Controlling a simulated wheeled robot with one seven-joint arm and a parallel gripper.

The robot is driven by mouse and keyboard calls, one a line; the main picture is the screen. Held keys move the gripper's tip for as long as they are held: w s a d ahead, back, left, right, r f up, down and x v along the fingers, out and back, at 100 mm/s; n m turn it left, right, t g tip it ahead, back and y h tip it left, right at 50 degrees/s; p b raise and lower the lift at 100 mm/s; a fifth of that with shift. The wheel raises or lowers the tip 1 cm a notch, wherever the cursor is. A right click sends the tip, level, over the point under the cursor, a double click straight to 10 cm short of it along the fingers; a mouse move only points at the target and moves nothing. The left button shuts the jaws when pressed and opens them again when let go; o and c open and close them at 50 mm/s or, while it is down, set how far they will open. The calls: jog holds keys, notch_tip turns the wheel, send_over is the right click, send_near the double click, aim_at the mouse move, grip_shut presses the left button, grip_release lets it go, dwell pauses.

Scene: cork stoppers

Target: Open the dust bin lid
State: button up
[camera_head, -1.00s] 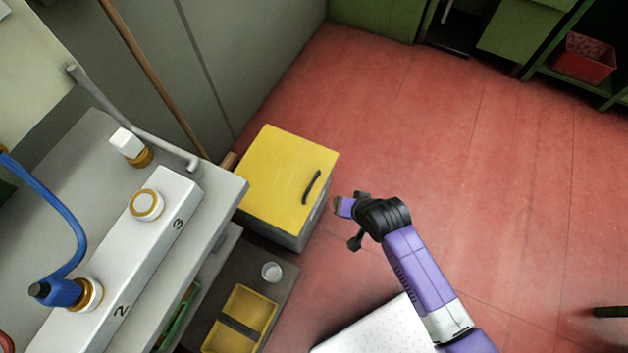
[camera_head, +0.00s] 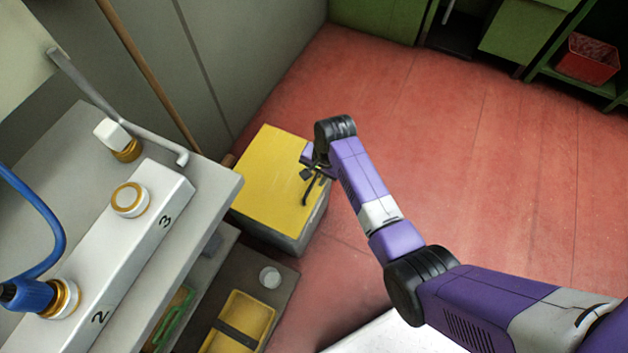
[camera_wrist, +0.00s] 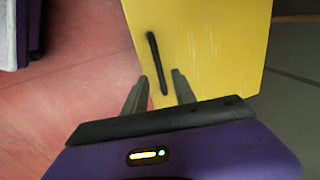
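The dust bin is a grey box with a flat yellow lid (camera_head: 268,172), standing on the floor beside the bench. The lid lies closed. A dark bar handle (camera_head: 312,190) is on the lid near its right edge; the handle also shows in the wrist view (camera_wrist: 156,62). My gripper (camera_head: 306,176) is at the lid's right side, by the handle, and my arm partly hides it. In the wrist view my gripper (camera_wrist: 158,84) is open, with its two fingers apart. The handle's near end appears between the fingertips. I cannot tell whether they touch it.
A grey bench (camera_head: 72,150) with a white numbered unit (camera_head: 135,235) stands on the left. A wooden pole (camera_head: 150,75) leans by the wall. The red floor (camera_head: 450,150) is open to the right.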

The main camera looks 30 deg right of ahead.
jog(key=shift+w+a+f+b, duration=0.1)
jog(key=shift+f+b, duration=0.05)
jog(key=shift+f, duration=0.6)
jog(key=shift+w+a+f+b, duration=0.1)
jog(key=shift+f+b, duration=0.05)
jog(key=shift+f, duration=0.55)
jog(key=shift+c, duration=0.4)
grip_shut()
